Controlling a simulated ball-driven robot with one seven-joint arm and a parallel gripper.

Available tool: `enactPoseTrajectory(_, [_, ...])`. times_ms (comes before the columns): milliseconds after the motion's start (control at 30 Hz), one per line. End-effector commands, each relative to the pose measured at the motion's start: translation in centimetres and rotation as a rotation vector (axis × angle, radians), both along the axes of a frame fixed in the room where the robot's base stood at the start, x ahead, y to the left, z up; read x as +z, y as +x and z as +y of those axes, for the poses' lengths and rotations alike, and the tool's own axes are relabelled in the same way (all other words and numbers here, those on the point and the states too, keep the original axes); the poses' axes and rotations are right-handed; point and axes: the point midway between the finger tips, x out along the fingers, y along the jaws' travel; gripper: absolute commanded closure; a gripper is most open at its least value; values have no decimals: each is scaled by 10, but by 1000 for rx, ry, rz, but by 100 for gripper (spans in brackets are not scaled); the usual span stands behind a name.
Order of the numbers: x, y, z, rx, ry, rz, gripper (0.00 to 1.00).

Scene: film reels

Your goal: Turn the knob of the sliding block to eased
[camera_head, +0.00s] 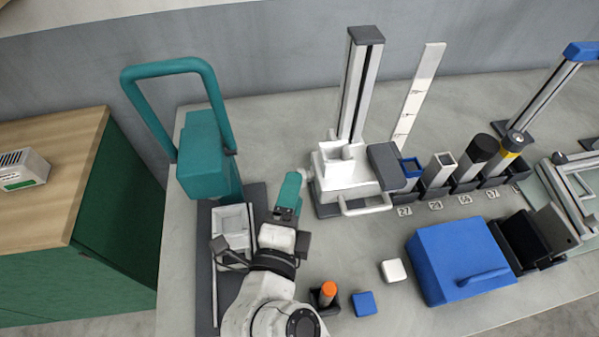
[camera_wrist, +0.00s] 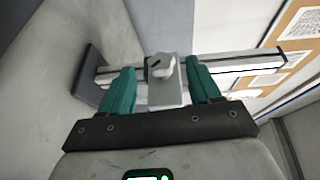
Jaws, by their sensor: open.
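A pale knob (camera_wrist: 161,67) sits on a light grey block (camera_wrist: 166,92) in front of a rail (camera_wrist: 240,66) in the wrist view. My gripper (camera_wrist: 162,70) is open, with one teal finger on each side of the knob and block. I see gaps beside the knob; whether a finger touches the block, I cannot tell. Any mark for the knob's setting is too small to read. In the head view, my gripper (camera_head: 291,188) is left of the upright column (camera_head: 360,85) and its white lower part (camera_head: 346,172); the knob cannot be made out there.
A teal press-like device (camera_head: 205,155) with a tall handle stands at the left. Several tubes stand in holders right of the column. A blue box (camera_head: 455,262), blue block (camera_head: 363,303), white block (camera_head: 393,270) and orange-topped piece (camera_head: 328,290) occupy the front.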

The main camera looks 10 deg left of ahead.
Motion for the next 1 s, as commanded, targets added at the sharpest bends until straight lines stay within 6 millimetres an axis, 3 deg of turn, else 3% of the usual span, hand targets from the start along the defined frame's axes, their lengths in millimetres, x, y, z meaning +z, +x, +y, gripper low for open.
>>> enactPoseTrajectory(100, [0, 21, -3, -1, 0, -2, 38])
enactPoseTrajectory(300, [-2, 42, -5, -1, 0, -1, 38])
enactPoseTrajectory(700, [-2, 47, -5, 1, 1, -1, 39])
enactPoseTrajectory(1000, [-2, 47, -5, 1, 0, -1, 67])
